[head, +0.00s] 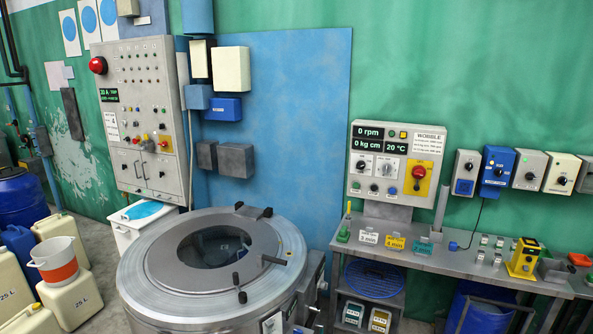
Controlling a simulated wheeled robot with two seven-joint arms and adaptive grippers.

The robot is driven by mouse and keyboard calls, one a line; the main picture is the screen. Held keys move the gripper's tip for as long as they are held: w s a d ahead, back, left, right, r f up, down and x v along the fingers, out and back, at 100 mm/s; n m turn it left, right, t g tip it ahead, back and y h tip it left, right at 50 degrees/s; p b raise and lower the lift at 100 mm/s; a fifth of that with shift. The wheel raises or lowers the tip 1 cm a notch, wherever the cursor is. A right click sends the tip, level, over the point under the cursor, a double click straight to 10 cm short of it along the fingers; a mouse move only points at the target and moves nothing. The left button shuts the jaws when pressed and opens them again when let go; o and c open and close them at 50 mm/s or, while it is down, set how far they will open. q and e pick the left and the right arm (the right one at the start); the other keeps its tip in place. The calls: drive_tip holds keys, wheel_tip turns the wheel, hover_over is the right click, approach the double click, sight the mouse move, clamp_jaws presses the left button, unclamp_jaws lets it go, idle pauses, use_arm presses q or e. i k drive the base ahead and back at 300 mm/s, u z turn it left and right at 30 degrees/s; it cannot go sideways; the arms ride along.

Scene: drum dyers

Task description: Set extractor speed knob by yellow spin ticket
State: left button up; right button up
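A grey control panel (396,170) stands on the bench at right, with a display (369,138) reading 0 rpm, 0 kg cm and 20 °C. Below the display are two dials, a left knob (362,166) and a right knob (386,169); their labels and exact settings are too small to read. A yellow ticket (395,243) stands on the bench below the panel, between a white ticket (368,237) and a teal ticket (422,247); its print is not clearly legible. Neither gripper is in view.
A red stop button (418,172) on a yellow plate sits right of the knobs. Wall boxes with knobs, such as a blue one (497,166), hang further right. A yellow device (524,258) stands on the metal bench (470,262). Several canisters (75,302) crowd the left floor.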

sight(361, 164)
drive_tip(key=z, duration=0.3)
drive_tip(key=i, duration=0.3)
drive_tip(key=z, duration=0.85)
drive_tip(key=i, duration=1.95)
drive_tip(key=u, duration=1.35)
drive_tip(key=i, duration=0.6)
drive_tip(key=u, duration=0.65)
